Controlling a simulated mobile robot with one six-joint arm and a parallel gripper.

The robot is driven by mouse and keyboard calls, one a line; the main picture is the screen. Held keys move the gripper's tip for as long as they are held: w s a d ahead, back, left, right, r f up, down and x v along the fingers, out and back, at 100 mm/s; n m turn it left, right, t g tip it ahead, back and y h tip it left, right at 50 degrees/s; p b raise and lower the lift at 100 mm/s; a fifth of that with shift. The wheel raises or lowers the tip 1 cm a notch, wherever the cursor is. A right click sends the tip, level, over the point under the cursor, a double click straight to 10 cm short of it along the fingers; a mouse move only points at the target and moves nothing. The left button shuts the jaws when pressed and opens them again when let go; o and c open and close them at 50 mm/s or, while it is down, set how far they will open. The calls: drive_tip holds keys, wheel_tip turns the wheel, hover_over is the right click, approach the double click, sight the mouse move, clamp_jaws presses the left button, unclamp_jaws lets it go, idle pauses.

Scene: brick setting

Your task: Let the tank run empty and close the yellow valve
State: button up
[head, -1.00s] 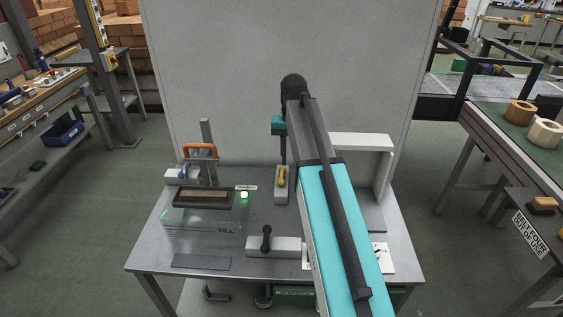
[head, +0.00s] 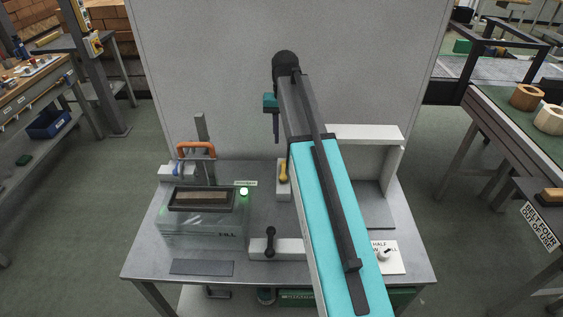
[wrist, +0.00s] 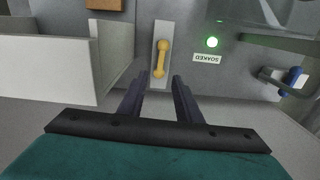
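The yellow valve (head: 284,172) is a small yellow handle on a pale upright-running plate on the bench. In the wrist view the yellow valve (wrist: 161,58) lies nearly lengthwise along its plate, just beyond my fingers. My gripper (head: 276,128) hangs above and behind it, apart from it. In the wrist view my gripper (wrist: 157,88) has its fingers spread with nothing between them. The clear tank (head: 205,230), marked FILL, stands at the bench's left under a dark-framed tray (head: 203,209). I cannot tell its water level.
A green lamp (head: 244,191) is lit beside a SOAKED label (wrist: 206,58). A black-handled valve (head: 270,241) sits in front, and a dial (head: 384,254) at right. An orange handle (head: 195,149) stands behind the tank. A white-walled stand (head: 366,134) is at right.

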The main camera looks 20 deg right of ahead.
sight(284, 167)
drive_tip(key=shift+w, duration=0.35)
drive_tip(key=shift+f, duration=0.1)
idle(0.4)
drive_tip(key=shift+f+p, duration=1.75)
drive_tip(key=shift+f, duration=5.05)
drive_tip(key=shift+c, duration=0.2)
